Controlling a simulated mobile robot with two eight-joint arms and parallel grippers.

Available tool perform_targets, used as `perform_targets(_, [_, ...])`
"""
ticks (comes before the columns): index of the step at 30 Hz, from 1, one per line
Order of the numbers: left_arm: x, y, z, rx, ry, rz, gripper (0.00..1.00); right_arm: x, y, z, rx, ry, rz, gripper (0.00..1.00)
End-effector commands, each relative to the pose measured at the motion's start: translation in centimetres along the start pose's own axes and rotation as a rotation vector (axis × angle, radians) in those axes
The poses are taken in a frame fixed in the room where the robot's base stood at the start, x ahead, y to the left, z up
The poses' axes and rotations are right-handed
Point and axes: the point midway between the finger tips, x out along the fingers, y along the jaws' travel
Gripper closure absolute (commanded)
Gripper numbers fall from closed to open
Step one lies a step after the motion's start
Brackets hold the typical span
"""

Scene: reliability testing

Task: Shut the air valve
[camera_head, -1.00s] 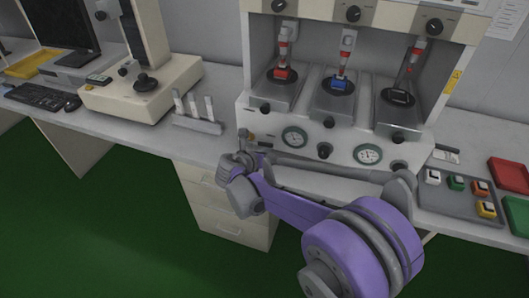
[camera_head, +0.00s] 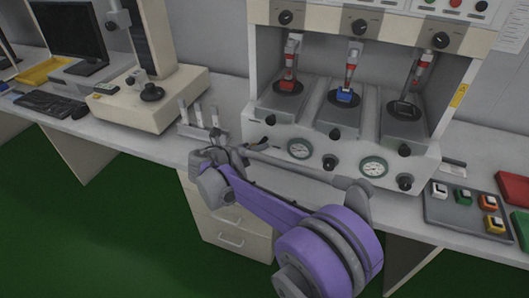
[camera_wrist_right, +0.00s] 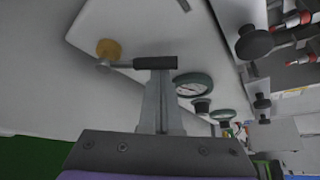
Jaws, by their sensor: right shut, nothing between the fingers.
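In the head view the air valve (camera_head: 259,143) is a small dark piece at the front left corner of the test machine (camera_head: 345,137). My right gripper (camera_head: 219,143) is shut and empty, just left of the valve in the head view. In the wrist view its closed fingertips (camera_wrist_right: 160,74) overlap the lever's right end; I cannot tell whether they touch. My left gripper is out of view.
Two round gauges (camera_head: 300,148) and (camera_head: 374,167) sit on the machine's front, right of the valve. A rack with several upright pieces (camera_head: 200,131) stands close behind my right gripper.

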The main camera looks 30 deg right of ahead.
Motion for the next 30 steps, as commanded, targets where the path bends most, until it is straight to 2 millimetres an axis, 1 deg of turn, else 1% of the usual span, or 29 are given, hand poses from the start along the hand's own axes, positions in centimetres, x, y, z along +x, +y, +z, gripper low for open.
perform_targets(4, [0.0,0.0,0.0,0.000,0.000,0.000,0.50,-0.6,0.4,0.9,-0.120,-0.002,-0.070,1.00])
perform_targets(16, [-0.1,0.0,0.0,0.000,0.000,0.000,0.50,-1.5,1.1,2.5,-0.115,-0.001,-0.067,1.00])
perform_targets(30, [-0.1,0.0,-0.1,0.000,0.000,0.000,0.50,-1.8,1.5,3.0,-0.114,-0.003,-0.066,1.00])
